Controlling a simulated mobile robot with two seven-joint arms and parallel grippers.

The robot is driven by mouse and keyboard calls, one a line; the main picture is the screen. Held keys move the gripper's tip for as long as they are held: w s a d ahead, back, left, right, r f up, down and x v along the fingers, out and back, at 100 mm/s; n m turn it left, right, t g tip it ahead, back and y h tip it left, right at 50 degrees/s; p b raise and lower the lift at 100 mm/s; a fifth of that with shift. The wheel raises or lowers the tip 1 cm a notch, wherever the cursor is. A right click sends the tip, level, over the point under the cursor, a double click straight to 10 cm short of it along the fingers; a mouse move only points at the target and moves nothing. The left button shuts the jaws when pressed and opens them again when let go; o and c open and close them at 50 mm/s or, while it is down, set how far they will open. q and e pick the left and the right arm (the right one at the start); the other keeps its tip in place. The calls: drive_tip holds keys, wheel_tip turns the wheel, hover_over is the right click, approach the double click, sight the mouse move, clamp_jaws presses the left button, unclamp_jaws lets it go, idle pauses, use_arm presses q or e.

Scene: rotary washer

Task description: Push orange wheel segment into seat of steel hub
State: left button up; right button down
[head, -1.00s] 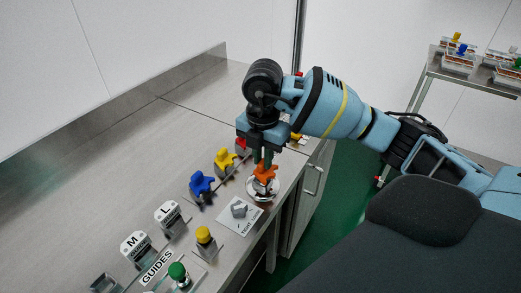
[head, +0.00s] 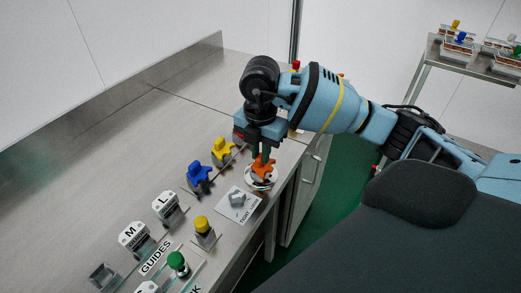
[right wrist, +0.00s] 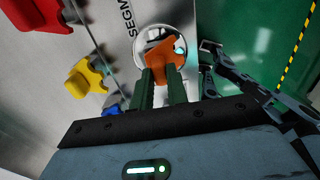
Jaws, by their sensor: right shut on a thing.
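The orange wheel segment (head: 264,170) is held upright over the steel hub (head: 262,185), a round shiny disc near the table's front edge. My right gripper (head: 262,159) is shut on the segment from above. In the right wrist view, the orange segment (right wrist: 166,50) sits between the green fingertips (right wrist: 162,78) and covers much of the hub (right wrist: 141,31). Its lower end overlaps the hub; I cannot tell whether it is inside the seat. My left gripper is not in view.
Blue (head: 198,176) and yellow (head: 222,149) segments stand left of the hub, close to my gripper; a red one (right wrist: 35,14) is beyond. A card labelled TIGHT (head: 238,204), a yellow-topped piece (head: 203,228) and guides M and L (head: 165,207) lie nearer. The table's left side is clear.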

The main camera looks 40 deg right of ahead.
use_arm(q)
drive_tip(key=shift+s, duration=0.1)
use_arm(e)
drive_tip(key=c, duration=1.3)
unclamp_jaws()
drive_tip(key=shift+r, duration=0.25)
wheel_tip(320, 180, up, 6)
drive_tip(key=shift+r, duration=0.65)
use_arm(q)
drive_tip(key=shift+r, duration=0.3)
